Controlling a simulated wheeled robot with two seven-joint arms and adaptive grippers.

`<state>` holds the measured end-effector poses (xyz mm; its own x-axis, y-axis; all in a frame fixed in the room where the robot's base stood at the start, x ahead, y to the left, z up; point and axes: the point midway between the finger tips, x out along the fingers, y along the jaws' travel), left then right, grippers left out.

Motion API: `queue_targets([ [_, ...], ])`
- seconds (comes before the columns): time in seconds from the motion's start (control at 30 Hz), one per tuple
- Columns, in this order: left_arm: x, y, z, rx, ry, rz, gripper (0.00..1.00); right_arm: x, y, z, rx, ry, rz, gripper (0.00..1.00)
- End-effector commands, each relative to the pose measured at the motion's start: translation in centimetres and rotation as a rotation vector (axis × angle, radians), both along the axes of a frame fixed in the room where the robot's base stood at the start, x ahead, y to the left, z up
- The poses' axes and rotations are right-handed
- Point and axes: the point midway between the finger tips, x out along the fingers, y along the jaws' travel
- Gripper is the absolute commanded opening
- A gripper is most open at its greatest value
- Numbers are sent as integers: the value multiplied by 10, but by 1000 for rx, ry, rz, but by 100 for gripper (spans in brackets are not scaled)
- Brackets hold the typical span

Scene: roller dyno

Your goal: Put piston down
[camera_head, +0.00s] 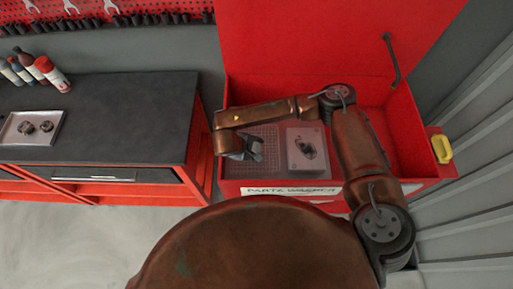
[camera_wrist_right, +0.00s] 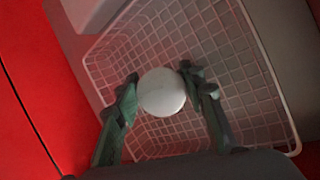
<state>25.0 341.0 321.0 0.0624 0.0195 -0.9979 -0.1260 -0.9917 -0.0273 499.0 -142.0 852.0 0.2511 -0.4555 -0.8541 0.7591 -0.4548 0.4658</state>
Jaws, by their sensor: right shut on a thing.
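My right gripper (camera_head: 252,152) hangs over the left part of the open red parts washer (camera_head: 225,172). In the right wrist view, my right gripper (camera_wrist_right: 160,88) is shut on the piston (camera_wrist_right: 162,93), whose pale round face shows between the green fingers. The wire basket (camera_wrist_right: 262,60) lies under the piston in the washer. I cannot tell from these views whether the piston touches the basket floor. In the head view the basket (camera_head: 268,134) is partly covered by my gripper. My left gripper is not in view.
A pale panel (camera_head: 318,166) with a dark part on it lies right of the basket. The washer's red lid (camera_head: 300,45) stands open behind. A dark workbench (camera_head: 120,110) at left bears a metal tray (camera_head: 14,134) with two small parts and several bottles.

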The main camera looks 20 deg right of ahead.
Motion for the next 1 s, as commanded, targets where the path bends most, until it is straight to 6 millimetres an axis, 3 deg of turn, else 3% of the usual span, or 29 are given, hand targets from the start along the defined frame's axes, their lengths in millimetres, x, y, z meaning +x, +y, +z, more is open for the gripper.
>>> queue_targets([
  [0.3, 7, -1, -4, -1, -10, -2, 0, 1, 0, -3, 0, -2, 1, 9],
  [0.33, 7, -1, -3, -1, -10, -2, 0, 1, 0, -3, 1, -2, 1, 39],
  [0.57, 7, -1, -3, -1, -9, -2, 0, 1, 0, -2, 1, -2, 0, 54],
  [1.0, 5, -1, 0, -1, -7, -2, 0, 0, 4, 8, 2, -3, 2, 55],
])
